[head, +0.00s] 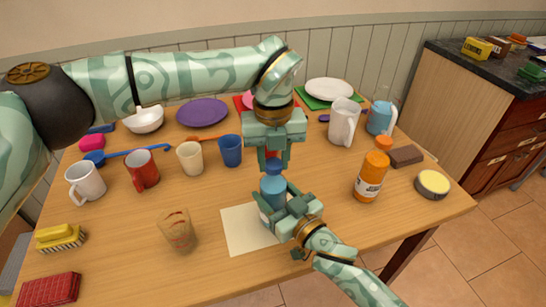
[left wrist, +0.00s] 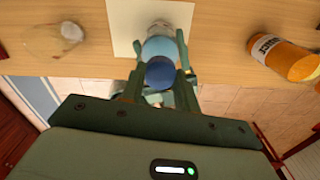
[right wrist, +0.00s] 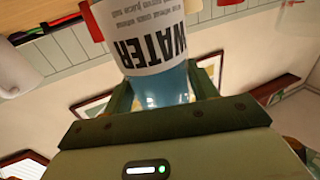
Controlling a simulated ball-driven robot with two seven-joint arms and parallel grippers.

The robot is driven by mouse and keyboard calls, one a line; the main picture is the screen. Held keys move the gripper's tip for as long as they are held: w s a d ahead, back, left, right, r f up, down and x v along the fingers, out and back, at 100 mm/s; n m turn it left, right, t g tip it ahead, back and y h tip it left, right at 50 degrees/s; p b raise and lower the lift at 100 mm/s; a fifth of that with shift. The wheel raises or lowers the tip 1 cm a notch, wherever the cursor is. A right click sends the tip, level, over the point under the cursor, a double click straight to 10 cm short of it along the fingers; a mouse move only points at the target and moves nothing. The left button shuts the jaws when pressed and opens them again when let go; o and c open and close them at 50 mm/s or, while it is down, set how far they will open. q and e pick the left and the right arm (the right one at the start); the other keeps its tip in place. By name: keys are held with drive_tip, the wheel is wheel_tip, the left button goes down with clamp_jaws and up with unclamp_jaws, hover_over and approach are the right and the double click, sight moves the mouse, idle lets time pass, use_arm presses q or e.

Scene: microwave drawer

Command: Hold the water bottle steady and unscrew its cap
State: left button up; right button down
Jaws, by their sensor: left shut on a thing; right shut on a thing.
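The water bottle (head: 272,188) is light blue and stands upright on a pale paper sheet (head: 240,232) on the table. Its white label reads "WATER" in the right wrist view (right wrist: 152,42). My right gripper (head: 284,208) is shut on the bottle's body from the front right. My left gripper (head: 274,158) points straight down over the bottle and is shut on the dark blue cap (head: 273,167). The cap also shows between its fingers in the left wrist view (left wrist: 161,72). Whether the cap is still joined to the bottle's neck I cannot tell.
A clear glass (head: 178,232) stands left of the sheet, and an orange bottle (head: 371,177) stands to the right. Mugs and cups, including a blue cup (head: 230,150), stand behind on the left. A white pitcher (head: 343,122) is at the back right.

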use_arm(q)
drive_tip(key=n, duration=0.9)
drive_tip(key=shift+n, duration=0.4)
drive_tip(key=n, duration=0.6)
drive_tip(key=shift+w, duration=0.1)
drive_tip(key=shift+r, duration=0.25)
drive_tip(key=shift+r, duration=0.9)
